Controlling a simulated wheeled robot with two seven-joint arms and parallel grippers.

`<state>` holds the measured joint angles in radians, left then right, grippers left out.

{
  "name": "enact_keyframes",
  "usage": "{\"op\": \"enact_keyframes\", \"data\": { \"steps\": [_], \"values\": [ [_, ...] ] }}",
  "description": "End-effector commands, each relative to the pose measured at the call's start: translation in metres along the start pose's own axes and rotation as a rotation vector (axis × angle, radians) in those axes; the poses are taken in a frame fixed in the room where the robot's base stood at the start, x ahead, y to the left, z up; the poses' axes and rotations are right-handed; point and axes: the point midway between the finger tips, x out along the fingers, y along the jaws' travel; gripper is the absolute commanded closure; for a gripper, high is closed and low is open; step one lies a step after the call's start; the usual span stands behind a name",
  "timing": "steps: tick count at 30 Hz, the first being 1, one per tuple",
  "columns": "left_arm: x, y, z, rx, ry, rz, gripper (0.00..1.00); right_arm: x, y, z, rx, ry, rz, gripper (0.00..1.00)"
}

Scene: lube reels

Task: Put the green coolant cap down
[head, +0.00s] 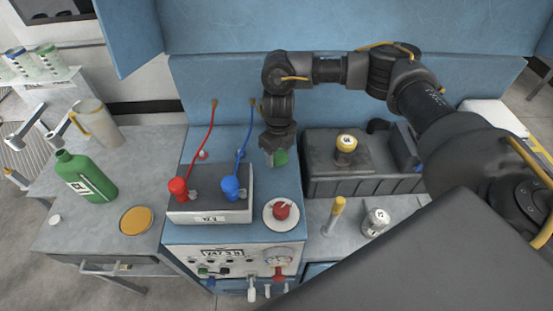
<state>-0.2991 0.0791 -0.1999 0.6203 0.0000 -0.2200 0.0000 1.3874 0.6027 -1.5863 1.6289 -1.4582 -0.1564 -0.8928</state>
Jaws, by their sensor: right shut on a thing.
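My right gripper (278,155) reaches down from above, over the blue bench behind the grey box. It is shut on the green coolant cap (281,158), of which only a small green part shows at the fingertips. I cannot tell whether the cap touches the blue surface (260,165) below it. A green bottle (88,178) with a white label stands on the grey table at the left. My left gripper is not in view.
A grey box (210,207) with red and blue capped fittings and hoses stands left of the gripper. A red knob on a white disc (281,212) is in front. A dark tray (320,180) with a yellow-topped part is right. An amber disc (137,220) lies on the left table.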

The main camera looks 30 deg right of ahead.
Motion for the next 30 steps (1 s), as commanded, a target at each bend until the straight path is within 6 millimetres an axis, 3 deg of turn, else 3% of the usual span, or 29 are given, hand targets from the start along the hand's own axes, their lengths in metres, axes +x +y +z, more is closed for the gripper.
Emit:
{"op": "enact_keyframes", "data": {
  "steps": [3, 10, 23, 24, 29, 30],
  "values": [
    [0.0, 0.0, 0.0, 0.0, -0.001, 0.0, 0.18, 0.004, -0.002, 0.002, 0.003, 0.001, 0.001, 0.73],
    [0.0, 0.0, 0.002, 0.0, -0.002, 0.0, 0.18, 0.034, -0.003, 0.003, 0.002, 0.001, 0.003, 0.73],
    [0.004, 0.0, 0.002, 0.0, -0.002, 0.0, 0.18, 0.041, -0.004, 0.003, 0.0, 0.0, 0.001, 0.73],
    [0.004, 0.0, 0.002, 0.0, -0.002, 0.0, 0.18, 0.041, -0.004, 0.003, 0.0, 0.0, 0.001, 0.43],
    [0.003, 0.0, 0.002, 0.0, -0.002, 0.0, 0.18, 0.04, -0.004, 0.003, 0.0, 0.0, 0.001, 0.22],
    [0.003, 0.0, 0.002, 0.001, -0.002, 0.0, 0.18, 0.04, -0.004, 0.003, 0.0, 0.0, 0.001, 0.22]
  ]
}}
